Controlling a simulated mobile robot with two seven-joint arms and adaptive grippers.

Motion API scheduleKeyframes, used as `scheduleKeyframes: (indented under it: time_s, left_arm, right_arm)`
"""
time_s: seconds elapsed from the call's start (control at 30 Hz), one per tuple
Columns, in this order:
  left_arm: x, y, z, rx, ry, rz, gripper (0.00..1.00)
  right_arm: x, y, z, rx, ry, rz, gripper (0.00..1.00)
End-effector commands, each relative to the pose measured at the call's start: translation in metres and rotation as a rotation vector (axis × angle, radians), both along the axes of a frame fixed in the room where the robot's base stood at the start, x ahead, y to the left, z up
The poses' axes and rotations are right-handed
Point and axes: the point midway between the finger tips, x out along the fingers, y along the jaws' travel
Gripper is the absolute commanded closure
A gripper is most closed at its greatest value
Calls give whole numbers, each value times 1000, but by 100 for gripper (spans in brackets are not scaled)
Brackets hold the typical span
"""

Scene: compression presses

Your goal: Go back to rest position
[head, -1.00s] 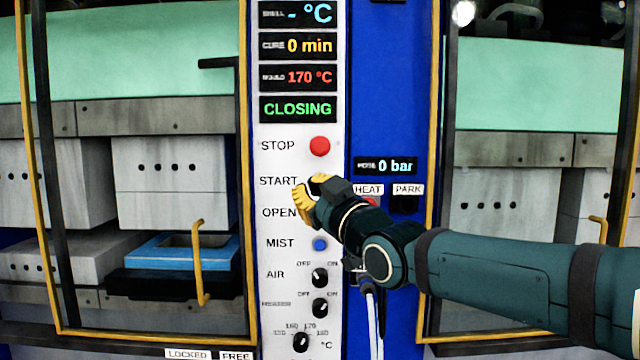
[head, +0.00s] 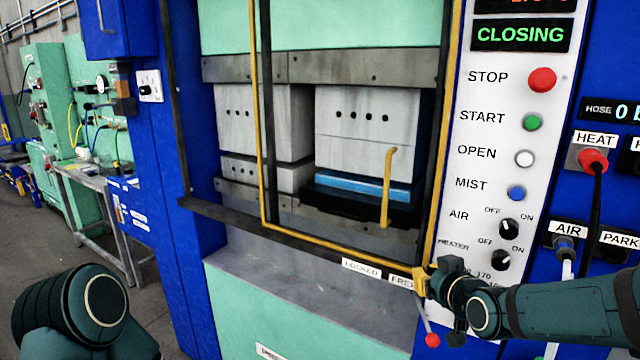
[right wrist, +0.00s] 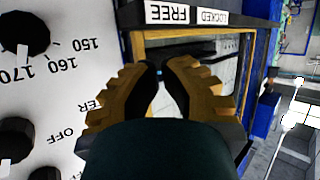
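My right gripper (head: 428,281) is at the lower left edge of the white control panel (head: 487,145), near the FREE label (head: 402,281). In the right wrist view its yellow fingers (right wrist: 161,68) converge, their dark tips almost meeting, with nothing seen between them. My left arm shows at the lower left of the head view, but its gripper is out of frame. The panel display (head: 521,35) reads CLOSING. The right-hand mould (head: 367,120) stands low, close over a blue frame (head: 360,187).
A yellow-edged guard (head: 258,120) with a yellow handle (head: 387,187) stands before the press. A red knob (head: 432,340) is just below my right gripper. Hoses hang from the HEAT (head: 593,160) and AIR sockets at right. A grey bench (head: 95,185) and open floor lie left.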

Motion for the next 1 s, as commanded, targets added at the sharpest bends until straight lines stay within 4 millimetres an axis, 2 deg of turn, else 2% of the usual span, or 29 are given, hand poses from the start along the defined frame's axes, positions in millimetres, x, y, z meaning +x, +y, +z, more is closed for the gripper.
scheduleKeyframes:
  time_s: [0.03, 0.17, 0.2, 0.27, 0.4, 0.5, 0.6, 0.73, 0.83, 1.0]
  left_arm:
    - [0, 0, 0, 0, 0, 0, 35]
    - [0, 0, 0, 0, 0, 0, 35]
    - [0, 0, 0, 0, 0, 0, 35]
    - [0, 0, 0, 0, 0, 0, 35]
    - [0, 0, 0, 0, 0, 0, 35]
    - [0, 0, 0, 0, 0, 0, 35]
    - [0, 0, 0, 0, 0, 0, 35]
    - [0, 0, 0, 0, 0, 0, 35]
    - [0, 0, 0, 0, 0, 0, 35]
    - [0, 0, 0, 0, 0, 0, 35]
  right_arm:
    - [-4, 10, -38, 30, 83, 5, 100]
    - [-25, 34, -123, 106, 282, 1, 100]
    - [-34, 41, -148, 129, 345, -2, 100]
    - [-52, 52, -184, 162, 441, -10, 100]
    - [-104, 76, -263, 230, 670, -38, 100]
    - [-148, 91, -308, 272, 830, -66, 100]
    - [-189, 103, -340, 301, 964, -93, 100]
    - [-228, 113, -362, 324, 1082, -123, 100]
    - [-242, 116, -370, 331, 1126, -135, 100]
    - [-246, 117, -371, 333, 1138, -139, 100]
